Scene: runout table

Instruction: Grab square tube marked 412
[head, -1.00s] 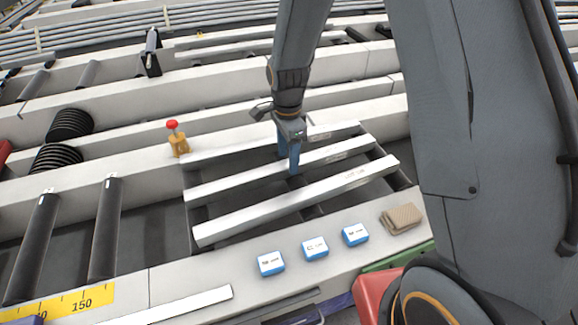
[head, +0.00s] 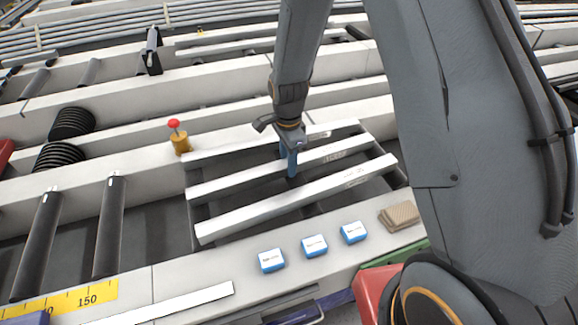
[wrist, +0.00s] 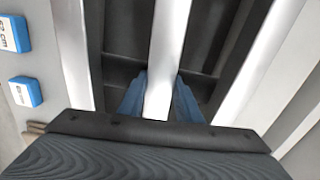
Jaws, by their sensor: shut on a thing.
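Three pale square tubes lie side by side on the dark runout bed. My gripper (head: 290,166) has its blue fingers around the middle tube (head: 240,178) and is shut on it. In the wrist view the blue fingers (wrist: 160,100) sit on either side of this middle tube (wrist: 168,45). The near tube (head: 285,205) and the far tube (head: 225,150) lie apart from it, one on each side. Small marks show near the right ends of the tubes, but they are too small to read, so I cannot tell which is 412.
A red-topped button (head: 178,136) stands left of the tubes. Several blue-and-white boxes, one being the leftmost box (head: 271,260), and a tan ribbed block (head: 399,214) lie on the front rail. Dark rollers (head: 109,225) lie at the left. A yellow scale (head: 85,299) is at the front left.

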